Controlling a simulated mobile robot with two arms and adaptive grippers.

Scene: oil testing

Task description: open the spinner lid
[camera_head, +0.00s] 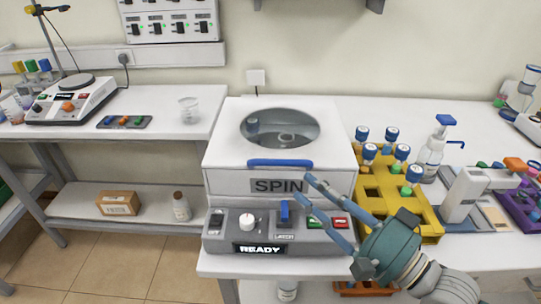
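The white spinner (235,180) stands on the bench in the middle, marked SPIN. Its lid (230,125) is down, with a round window and a blue handle bar (280,163) along the front edge. The grey front panel has a READY display (260,248), a white knob (247,221) and an upright blue latch lever (285,212). My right gripper (304,187) reaches in from the lower right. Its fingers are apart with nothing between them, in front of the spinner, just right of the SPIN label in the picture. My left gripper is not in view.
A yellow rack (374,190) with several blue-capped tubes stands close to the right of the spinner, beside a pump bottle (433,150). A beaker (189,110) stands on the left bench near a hotplate device (72,103). The bench behind the rack is mostly clear.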

